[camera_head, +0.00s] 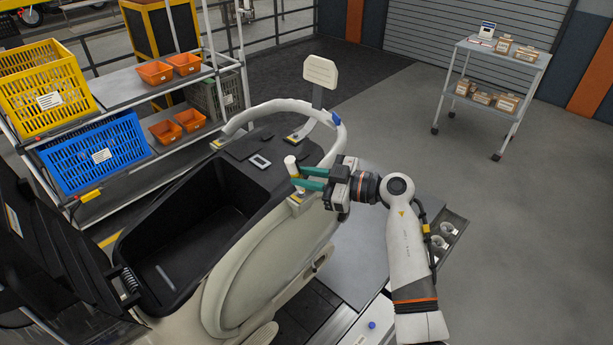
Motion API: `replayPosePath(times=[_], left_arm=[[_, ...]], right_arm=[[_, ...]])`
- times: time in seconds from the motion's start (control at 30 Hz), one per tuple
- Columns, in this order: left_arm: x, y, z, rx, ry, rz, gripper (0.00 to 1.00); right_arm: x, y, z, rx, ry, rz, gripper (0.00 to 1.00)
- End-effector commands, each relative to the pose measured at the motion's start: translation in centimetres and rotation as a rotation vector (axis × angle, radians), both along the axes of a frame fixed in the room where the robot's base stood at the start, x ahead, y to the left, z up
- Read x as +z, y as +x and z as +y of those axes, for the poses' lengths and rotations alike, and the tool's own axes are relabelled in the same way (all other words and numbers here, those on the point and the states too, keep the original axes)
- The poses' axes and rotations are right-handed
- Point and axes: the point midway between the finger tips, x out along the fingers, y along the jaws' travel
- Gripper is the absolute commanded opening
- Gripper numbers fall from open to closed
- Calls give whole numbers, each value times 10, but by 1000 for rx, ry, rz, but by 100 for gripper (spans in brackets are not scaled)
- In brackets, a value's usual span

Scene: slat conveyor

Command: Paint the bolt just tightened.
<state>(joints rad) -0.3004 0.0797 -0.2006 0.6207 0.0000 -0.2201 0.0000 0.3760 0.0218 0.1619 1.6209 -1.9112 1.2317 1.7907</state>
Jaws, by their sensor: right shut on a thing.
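My right gripper (298,178) reaches in from the right with green fingers. It is shut on a small white upright cylinder that looks like a paint marker (291,162). The marker stands over the near foot plate (299,197) of the pale curved handrail, on the edge of the machine's body. That foot plate has yellow marks; its bolt heads are too small or hidden behind the fingers to make out. I cannot tell if the marker's tip touches a bolt. Another foot plate (296,136) sits farther back. My left gripper is not in view.
The machine has an open black bin (185,240) at left of the gripper. A rack holds a yellow crate (45,90), a blue crate (97,153) and orange bins. A grey trolley (500,55) with boxes stands at back right. The floor between is clear.

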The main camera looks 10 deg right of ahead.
Motion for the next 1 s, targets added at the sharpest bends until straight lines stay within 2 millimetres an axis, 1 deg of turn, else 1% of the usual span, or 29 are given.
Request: replayPosePath(times=[0.67,1.0], left_arm=[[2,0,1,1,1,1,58],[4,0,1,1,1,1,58]], right_arm=[[-8,0,0,0,0,1,2],[-7,1,1,2,-1,2,2]])
